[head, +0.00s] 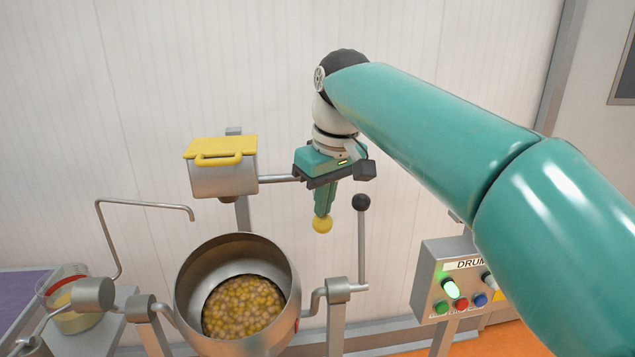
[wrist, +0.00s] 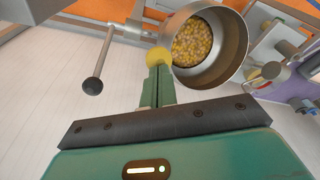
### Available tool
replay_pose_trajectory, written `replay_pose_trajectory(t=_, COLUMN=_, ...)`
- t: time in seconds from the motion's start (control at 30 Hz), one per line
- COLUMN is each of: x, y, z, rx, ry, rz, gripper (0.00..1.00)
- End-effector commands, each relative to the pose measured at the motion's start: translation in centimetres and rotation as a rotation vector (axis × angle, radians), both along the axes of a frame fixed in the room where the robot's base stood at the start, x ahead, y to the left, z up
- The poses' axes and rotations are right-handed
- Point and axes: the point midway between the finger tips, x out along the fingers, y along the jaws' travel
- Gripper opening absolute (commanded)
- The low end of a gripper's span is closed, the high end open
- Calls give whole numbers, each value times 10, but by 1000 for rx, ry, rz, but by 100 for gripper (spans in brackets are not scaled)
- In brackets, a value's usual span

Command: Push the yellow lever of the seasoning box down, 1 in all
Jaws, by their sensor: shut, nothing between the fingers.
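The seasoning box (head: 222,178) is a metal drum with a yellow lid and handle, mounted at the upper left in the head view. A metal rod runs right from it and passes behind my gripper (head: 323,213). The yellow round knob of the lever (head: 322,225) shows right at my fingertips, and the rest of the lever is hidden. My gripper points down, with its two fingers shut together and nothing between them. In the wrist view the yellow knob (wrist: 158,57) is just beyond the fingertips (wrist: 158,70); I cannot tell whether they touch.
A tilted metal drum (head: 190,290) full of yellowish pieces hangs below and left. A black-knobbed upright lever (head: 361,203) stands close right of my gripper. A control box (head: 435,280) with coloured buttons is at the lower right. A pale wall (head: 420,60) stands behind.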

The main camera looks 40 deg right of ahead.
Motion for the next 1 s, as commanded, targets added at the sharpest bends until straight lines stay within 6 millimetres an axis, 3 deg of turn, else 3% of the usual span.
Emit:
replay_pose_trajectory(t=0.17, x=1, y=-1, z=10, rx=-2, ry=-2, rz=-1, gripper=0)
replay_pose_trajectory(t=1.0, x=0, y=0, z=98, rx=-2, ry=0, rz=-1, gripper=0)
